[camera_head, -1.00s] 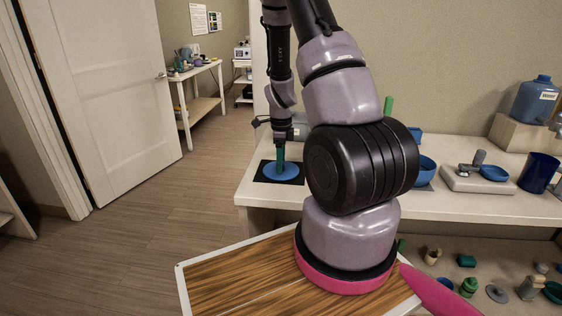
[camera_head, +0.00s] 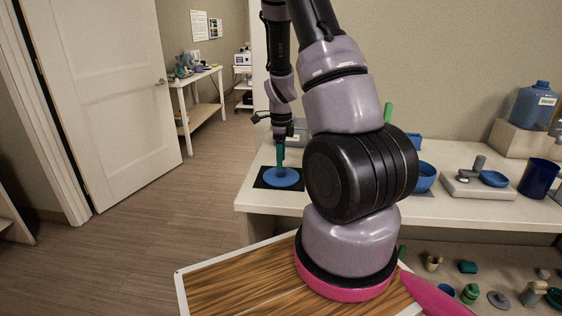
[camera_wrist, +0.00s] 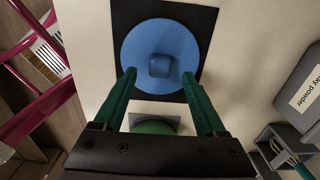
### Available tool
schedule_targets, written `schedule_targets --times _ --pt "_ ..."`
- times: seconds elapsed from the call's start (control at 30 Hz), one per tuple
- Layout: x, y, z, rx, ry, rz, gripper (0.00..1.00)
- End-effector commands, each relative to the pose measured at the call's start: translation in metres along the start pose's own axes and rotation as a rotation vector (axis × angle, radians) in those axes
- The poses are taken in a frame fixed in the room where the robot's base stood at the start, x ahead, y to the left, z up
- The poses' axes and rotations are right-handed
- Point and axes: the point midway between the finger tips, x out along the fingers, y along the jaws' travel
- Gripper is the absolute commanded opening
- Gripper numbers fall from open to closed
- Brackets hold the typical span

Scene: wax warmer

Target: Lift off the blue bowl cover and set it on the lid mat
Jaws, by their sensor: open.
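The blue bowl cover (camera_head: 281,179) lies flat on the black lid mat (camera_head: 263,185) at the left end of the counter. In the wrist view the round blue cover (camera_wrist: 140,48) with its square knob sits on the dark mat (camera_wrist: 203,18). My gripper (camera_head: 280,163) is just above the cover; in the wrist view its green fingers (camera_wrist: 160,78) are spread apart, with the knob beyond their tips and nothing held between them. A blue bowl (camera_head: 424,177) stands on the counter right of my arm, partly hidden by it.
A grey box (camera_wrist: 302,85) with a powder label stands right of the mat in the wrist view. A green round thing (camera_wrist: 154,126) lies below the mat there. Further right on the counter are a white stand (camera_head: 478,187) and a dark blue cup (camera_head: 538,176).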

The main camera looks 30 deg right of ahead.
Motion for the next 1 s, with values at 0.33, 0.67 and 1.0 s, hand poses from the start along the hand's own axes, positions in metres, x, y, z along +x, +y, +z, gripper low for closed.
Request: schedule_targets --times 0.33,0.67,1.0 --pt "-0.014 0.0 0.0 0.0 -0.001 -0.001 0.73" --pt "-0.028 0.0 0.0 -0.001 0.0 -0.002 0.73" --pt "-0.041 0.0 0.0 0.0 -0.001 -0.002 0.73"
